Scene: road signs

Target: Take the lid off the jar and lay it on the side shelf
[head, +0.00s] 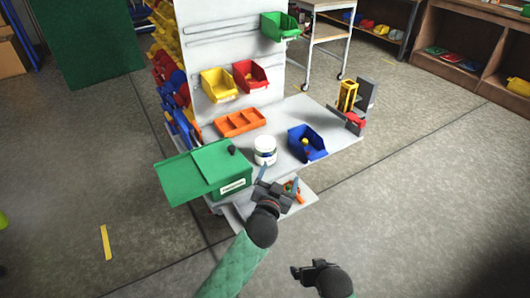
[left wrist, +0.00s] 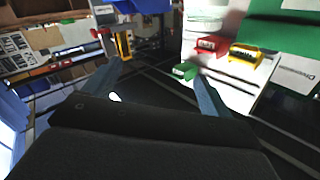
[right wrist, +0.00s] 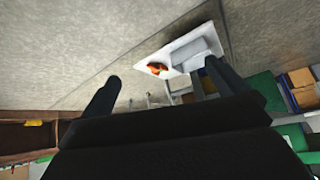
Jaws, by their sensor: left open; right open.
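The white jar (head: 265,143) stands upright on the grey worktop in the head view, its lid seemingly on top. A lower white shelf (head: 304,204) juts out at the front of the bench and holds an orange item; this may be the side shelf. My left gripper (head: 279,179) is open and empty, in front of and just below the jar in the picture, apart from it. Its spread fingers also show in the left wrist view (left wrist: 158,85), with no jar clearly between them. My right gripper (head: 305,270) is open and empty, farther toward me over the floor.
A green box (head: 215,172) stands left of the jar, and a blue bin (head: 307,143) stands right of it. An orange tray (head: 240,121) lies behind. A yellow-and-dark device (head: 350,100) stands at the worktop's right end. Floor to the right is clear.

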